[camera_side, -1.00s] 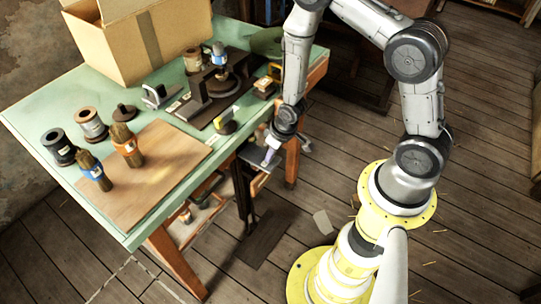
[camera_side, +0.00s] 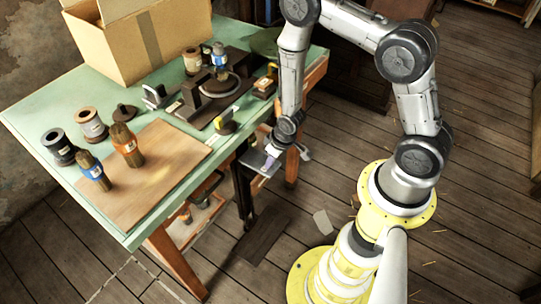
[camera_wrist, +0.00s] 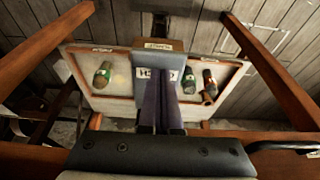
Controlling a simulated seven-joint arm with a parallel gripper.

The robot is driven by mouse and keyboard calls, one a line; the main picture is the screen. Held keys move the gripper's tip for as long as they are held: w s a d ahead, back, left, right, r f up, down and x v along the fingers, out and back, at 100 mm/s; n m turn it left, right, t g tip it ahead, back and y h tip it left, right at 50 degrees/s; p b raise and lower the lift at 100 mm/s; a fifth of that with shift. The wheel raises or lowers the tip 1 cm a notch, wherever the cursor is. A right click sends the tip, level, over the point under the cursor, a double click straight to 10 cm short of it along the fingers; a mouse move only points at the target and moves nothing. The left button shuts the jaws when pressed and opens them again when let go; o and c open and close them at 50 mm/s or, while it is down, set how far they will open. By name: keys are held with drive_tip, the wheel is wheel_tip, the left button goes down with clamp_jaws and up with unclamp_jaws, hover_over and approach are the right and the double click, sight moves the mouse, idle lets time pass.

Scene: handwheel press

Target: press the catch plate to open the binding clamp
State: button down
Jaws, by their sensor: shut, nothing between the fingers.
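My gripper (camera_side: 270,162) is shut and empty, pointing down beside the near edge of the green table. A flat grey plate (camera_side: 256,161), which looks like the catch plate, sits low beside the table leg, at the fingertips. In the wrist view my shut gripper (camera_wrist: 167,92) lies in front of a blue-grey plate (camera_wrist: 148,75) with a partly hidden label starting with "H". Whether the fingertips touch it I cannot tell. The handwheel press (camera_side: 215,90) stands on the table; which part is the binding clamp I cannot tell.
A pale tray (camera_wrist: 120,70) with several bottles lies below in the wrist view, between wooden legs (camera_wrist: 262,60). The floor to the right is open.

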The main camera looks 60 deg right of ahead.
drive_tip(key=shift+s+f, duration=0.1)
drive_tip(key=shift+f, duration=0.1)
drive_tip(key=w+v, duration=0.1)
drive_tip(key=v, duration=1.3)
drive_tip(key=shift+w+r, duration=0.2)
drive_tip(key=shift+r, duration=0.1)
wheel_tip(320, 180, up, 20)
drive_tip(key=w+t, duration=0.2)
drive_tip(key=t, duration=0.3)
drive_tip(key=s+f+v, duration=0.1)
drive_tip(key=v, duration=1)
drive_tip(key=s+a+f+g, duration=0.1)
drive_tip(key=s+f+g, duration=0.1)
drive_tip(key=s, duration=0.7)
drive_tip(key=shift+s+a+g, duration=0.3)
drive_tip(key=shift+s+g, duration=0.1)
